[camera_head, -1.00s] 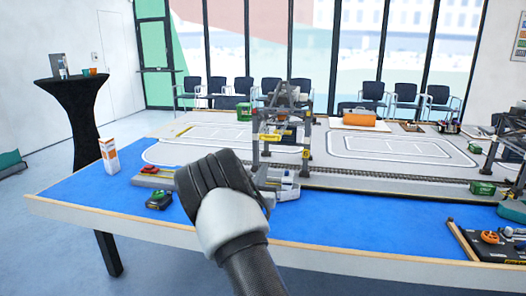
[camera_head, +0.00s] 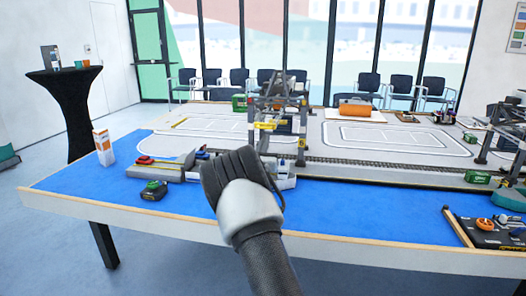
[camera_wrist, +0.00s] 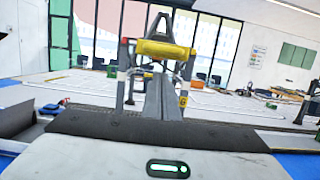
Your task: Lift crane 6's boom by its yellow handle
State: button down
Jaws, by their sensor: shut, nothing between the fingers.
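A grey gantry crane (camera_head: 304,120) stands mid-table in the head view. Its yellow handle (camera_head: 265,126) shows on the near side; any crane number is too small to read. In the wrist view the yellow handle (camera_wrist: 165,49) is a horizontal bar under a grey triangular frame, straight ahead. My gripper (camera_wrist: 161,84) points at it, with the grey fingers just below the bar in the picture. The fingers are shut with nothing between them. I cannot tell how far the gap to the handle is. In the head view my wrist hides the fingers and the crane's lower left part.
Rails (camera_head: 370,164) run along the grey board beside the crane. A second crane (camera_head: 507,135) stands at the right edge.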

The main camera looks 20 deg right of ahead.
jog(key=r, duration=0.1)
jog(key=s+a+r, duration=0.1)
jog(key=shift+s+a+r, duration=0.1)
jog(key=shift+s+r, duration=0.1)
jog(key=shift+r, duration=0.1)
